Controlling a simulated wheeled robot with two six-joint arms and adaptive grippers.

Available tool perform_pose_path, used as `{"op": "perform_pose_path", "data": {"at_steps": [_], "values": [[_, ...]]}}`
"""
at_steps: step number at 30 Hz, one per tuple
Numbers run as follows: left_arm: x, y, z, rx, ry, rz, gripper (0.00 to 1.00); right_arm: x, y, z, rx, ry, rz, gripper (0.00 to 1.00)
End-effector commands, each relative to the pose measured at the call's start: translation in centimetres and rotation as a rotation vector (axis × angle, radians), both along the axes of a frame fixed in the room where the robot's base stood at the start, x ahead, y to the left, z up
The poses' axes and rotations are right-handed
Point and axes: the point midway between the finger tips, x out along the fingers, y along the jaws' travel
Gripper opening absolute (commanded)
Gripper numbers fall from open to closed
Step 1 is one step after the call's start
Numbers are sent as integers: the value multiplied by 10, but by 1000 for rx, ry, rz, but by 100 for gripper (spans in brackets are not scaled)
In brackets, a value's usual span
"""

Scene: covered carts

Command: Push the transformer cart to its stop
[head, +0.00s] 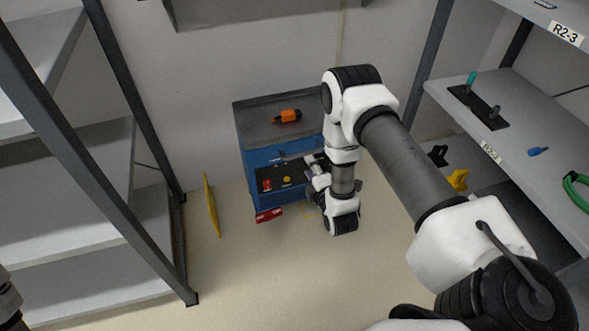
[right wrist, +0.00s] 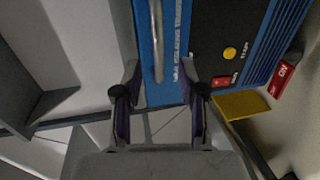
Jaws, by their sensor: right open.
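The transformer cart (head: 290,155) is a blue box with a dark top, standing against the back wall in the head view. Its black front panel (head: 270,181) has a yellow knob and a red switch. In the right wrist view the blue face (right wrist: 176,80) bears white lettering, and a silver bar handle (right wrist: 157,40) runs along it. My right gripper (head: 316,176) is at the cart's front, partly hidden by my wrist. Its open fingers (right wrist: 162,100) lie on either side of the handle's line in the right wrist view; I cannot tell whether they touch the cart.
An orange tool (head: 288,116) lies on the cart top. A red block (head: 269,215) sticks out low at its front. A yellow panel (head: 212,206) stands on the floor to the left. Shelving (head: 95,255) stands left, and a shelf with tools (head: 520,140) right. Floor before the cart is clear.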

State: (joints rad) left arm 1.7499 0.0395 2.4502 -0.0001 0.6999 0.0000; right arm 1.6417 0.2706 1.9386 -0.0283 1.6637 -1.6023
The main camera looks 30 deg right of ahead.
Motion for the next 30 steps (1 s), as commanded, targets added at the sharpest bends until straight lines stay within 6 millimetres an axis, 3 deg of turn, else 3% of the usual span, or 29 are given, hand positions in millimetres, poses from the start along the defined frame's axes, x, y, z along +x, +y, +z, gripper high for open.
{"op": "perform_pose_path", "data": {"at_steps": [12, 21, 22, 25, 30], "values": [[0, 0, -22, 0, 0, 0, 40, 65, -15, -13, 1, -2, 1, 41], [0, 0, -22, 0, 0, 0, 40, 72, -17, -13, 2, 1, 2, 41], [0, 0, -22, 0, 0, 0, 40, 72, -17, -13, 2, 1, 2, 38], [0, 0, -22, 0, 0, 1, 40, 72, -16, -13, 2, 1, 2, 2], [0, 0, -22, 0, 0, 1, 40, 72, -16, -13, 2, 2, 2, 0]]}}
